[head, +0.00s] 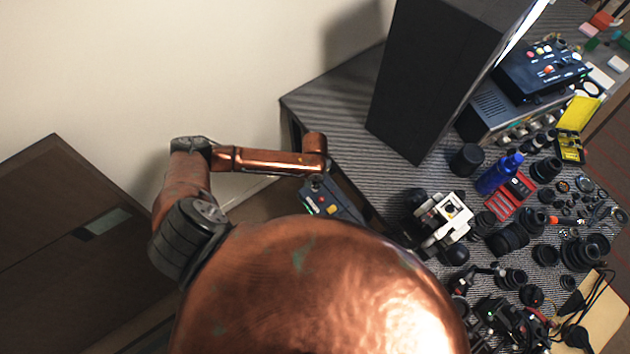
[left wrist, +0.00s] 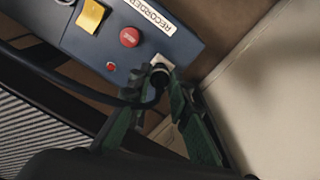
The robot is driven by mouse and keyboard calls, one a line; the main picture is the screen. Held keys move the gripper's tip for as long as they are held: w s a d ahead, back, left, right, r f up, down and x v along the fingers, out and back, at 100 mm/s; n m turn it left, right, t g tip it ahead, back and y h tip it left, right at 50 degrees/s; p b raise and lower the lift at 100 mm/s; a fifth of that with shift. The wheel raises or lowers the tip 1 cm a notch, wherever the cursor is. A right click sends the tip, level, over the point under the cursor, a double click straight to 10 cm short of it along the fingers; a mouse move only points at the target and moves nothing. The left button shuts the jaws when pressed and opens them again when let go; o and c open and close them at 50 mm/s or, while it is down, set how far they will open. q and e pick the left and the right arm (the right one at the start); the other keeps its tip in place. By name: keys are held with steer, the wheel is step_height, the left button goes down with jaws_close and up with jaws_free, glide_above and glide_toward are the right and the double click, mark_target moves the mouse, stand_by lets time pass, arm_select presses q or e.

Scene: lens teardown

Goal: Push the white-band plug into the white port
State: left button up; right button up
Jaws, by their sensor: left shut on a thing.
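The blue-grey recorder box (head: 335,204) hangs at the table's left edge in the head view; it also shows in the left wrist view (left wrist: 185,38). My left gripper (left wrist: 160,84) has green fingers and is shut on a dark plug (left wrist: 158,77), whose black cable (left wrist: 90,97) runs off to the left. The plug's tip is at a pale port (left wrist: 161,63) on the box's lower edge. I cannot tell how deep it sits or make out its white band clearly. In the head view my left gripper is mostly hidden below the wrist. My right gripper is not in view.
On the box are a red button (left wrist: 130,37), a yellow switch (left wrist: 92,16) and a small red light (left wrist: 111,66). A tall black panel (head: 430,75) stands on the striped table (head: 335,110). Lenses and tools crowd the table's right side. A pale wall (left wrist: 270,90) is close by.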

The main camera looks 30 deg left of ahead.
mark_target(315, 183)
arm_select(q)
steer(key=shift+f, duration=0.6)
stand_by(0.6)
steer(key=o, duration=1)
steer(key=shift+r, duration=0.1)
step_height(315, 183, up, 12)
steer(key=shift+f, duration=0.1)
stand_by(0.3)
